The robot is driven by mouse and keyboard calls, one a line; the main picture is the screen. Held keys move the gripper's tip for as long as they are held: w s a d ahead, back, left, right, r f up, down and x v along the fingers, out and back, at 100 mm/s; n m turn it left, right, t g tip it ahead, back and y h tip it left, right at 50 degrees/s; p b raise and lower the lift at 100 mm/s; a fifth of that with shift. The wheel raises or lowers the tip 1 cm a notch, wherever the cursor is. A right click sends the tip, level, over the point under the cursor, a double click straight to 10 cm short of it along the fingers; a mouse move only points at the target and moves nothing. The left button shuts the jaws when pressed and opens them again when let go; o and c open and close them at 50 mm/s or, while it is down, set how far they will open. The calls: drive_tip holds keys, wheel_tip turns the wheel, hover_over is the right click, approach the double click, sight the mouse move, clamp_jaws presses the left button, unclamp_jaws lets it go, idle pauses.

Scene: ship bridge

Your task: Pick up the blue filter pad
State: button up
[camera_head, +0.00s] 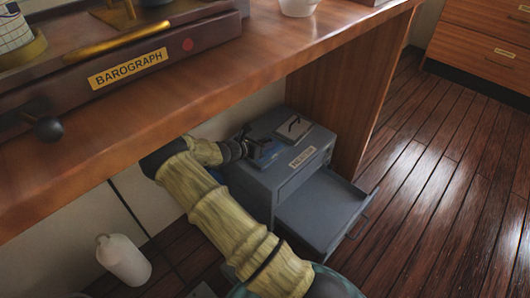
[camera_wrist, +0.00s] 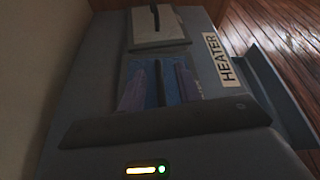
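The blue filter pad (camera_wrist: 172,88) lies on top of the grey heater box (camera_head: 318,140), beside a pale pad. A dark upright strip, seemingly its handle, runs along its middle. In the head view the blue pad (camera_head: 268,158) is partly hidden by my gripper (camera_head: 258,150). In the wrist view my gripper (camera_wrist: 159,90) is over the pad, with its two bluish-grey fingers apart, one on each side of the dark strip. A gap shows between strip and fingers. The height of the fingertips over the pad is hard to judge.
A pale pad (camera_head: 293,128) with a dark handle lies behind the blue one. The heater's lower drawer or flap (camera_head: 320,212) stands out in front. The wooden desk (camera_head: 240,75) with the barograph overhangs the arm.

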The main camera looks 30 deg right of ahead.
clamp_jaws()
drive_tip(key=shift+r, duration=0.1)
idle(0.3)
wheel_tip(320, 180, up, 10)
drive_tip(key=p, duration=0.6)
idle(0.3)
